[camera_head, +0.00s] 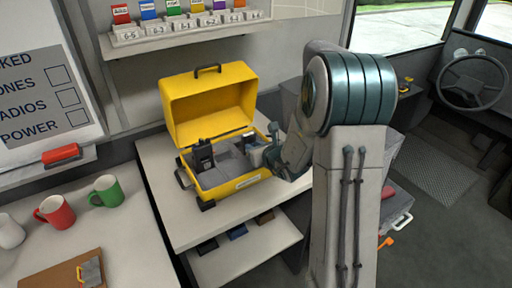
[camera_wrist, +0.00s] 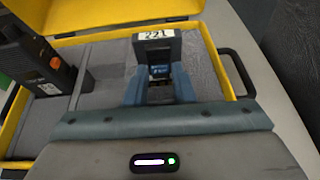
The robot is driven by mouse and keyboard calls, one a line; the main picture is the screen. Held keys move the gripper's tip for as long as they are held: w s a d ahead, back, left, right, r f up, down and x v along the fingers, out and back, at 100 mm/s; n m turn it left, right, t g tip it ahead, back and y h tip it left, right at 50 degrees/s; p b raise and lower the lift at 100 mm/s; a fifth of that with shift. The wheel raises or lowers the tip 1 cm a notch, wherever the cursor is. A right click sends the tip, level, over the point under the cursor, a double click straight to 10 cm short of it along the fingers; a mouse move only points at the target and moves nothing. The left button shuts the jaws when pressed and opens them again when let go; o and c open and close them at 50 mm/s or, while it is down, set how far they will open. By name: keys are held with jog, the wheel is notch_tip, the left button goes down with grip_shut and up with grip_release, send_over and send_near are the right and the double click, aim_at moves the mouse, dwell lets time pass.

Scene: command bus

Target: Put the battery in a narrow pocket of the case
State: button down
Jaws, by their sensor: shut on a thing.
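The open yellow case (camera_head: 250,183) stands on the counter with its lid raised at the back. Its grey insert also shows in the wrist view (camera_wrist: 103,62). My gripper (camera_wrist: 158,75) is over the right part of the case and shut on the battery (camera_wrist: 155,50), a dark block with a white numbered label on top. In the head view my gripper (camera_head: 270,152) reaches in from the right, and the arm covers part of it. The battery's lower end and the pocket beneath it are hidden, so I cannot tell how deep it sits.
A black radio (camera_head: 203,155) stands upright in the left part of the case; it also shows in the wrist view (camera_wrist: 35,62). A red mug (camera_head: 55,212), a green mug (camera_head: 106,191) and a clipboard (camera_head: 62,272) lie on the left counter. A shelf (camera_head: 190,38) of tagged items hangs above.

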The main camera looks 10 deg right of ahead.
jog(key=shift+f, duration=0.15)
jog(key=c, duration=1.1)
grip_release()
jog(key=shift+c, duration=0.2)
jog(key=b+v, duration=0.1)
jog(key=v, duration=1.2)
jog(key=shift+s, duration=0.4)
